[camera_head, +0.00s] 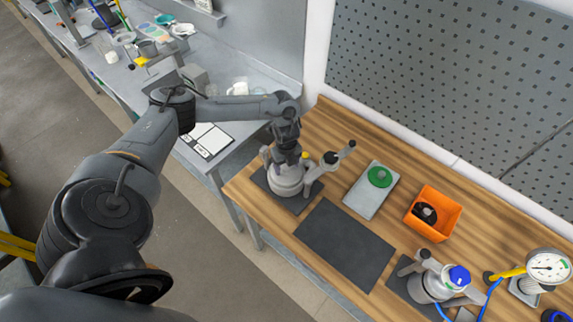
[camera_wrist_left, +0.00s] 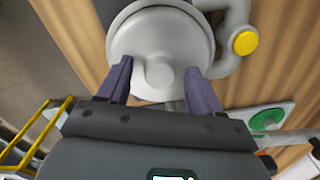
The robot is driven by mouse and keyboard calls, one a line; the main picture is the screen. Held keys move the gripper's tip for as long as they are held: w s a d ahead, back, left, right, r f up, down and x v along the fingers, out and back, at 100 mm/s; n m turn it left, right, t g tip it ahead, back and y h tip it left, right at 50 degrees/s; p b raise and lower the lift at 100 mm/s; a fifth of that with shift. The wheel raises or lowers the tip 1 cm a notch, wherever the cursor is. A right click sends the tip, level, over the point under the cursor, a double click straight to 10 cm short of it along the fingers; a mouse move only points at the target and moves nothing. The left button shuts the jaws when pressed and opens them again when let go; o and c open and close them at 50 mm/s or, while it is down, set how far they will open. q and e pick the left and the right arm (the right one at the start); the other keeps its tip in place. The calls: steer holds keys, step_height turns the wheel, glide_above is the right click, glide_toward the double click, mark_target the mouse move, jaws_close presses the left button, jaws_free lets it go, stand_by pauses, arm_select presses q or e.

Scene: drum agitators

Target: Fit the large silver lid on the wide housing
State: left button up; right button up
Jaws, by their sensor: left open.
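The wide housing (camera_head: 286,186) is a pale grey, round vessel on a dark mat at the left end of the wooden bench. My left gripper (camera_head: 287,158) is right above it, pointing down. In the left wrist view, the large silver lid (camera_wrist_left: 160,38) is a round disc with a central knob, at the housing's top beside a yellow-capped pipe. The left fingers (camera_wrist_left: 158,72) are open on either side of the knob, with gaps visible. Whether the lid is fully seated cannot be told. My right gripper is not in view.
A grey plate with a green disc (camera_head: 380,177), an orange bin (camera_head: 443,216), a blue-capped device (camera_head: 437,283) and a pressure gauge (camera_head: 547,266) stand to the right. A bare dark mat (camera_head: 344,243) lies in front. A pipe with a dark knob (camera_head: 329,158) sits close beside the gripper.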

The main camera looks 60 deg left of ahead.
arm_select(q)
step_height(320, 180, up, 11)
steer(key=p, duration=0.1)
stand_by(0.4)
steer(key=shift+f, duration=0.1)
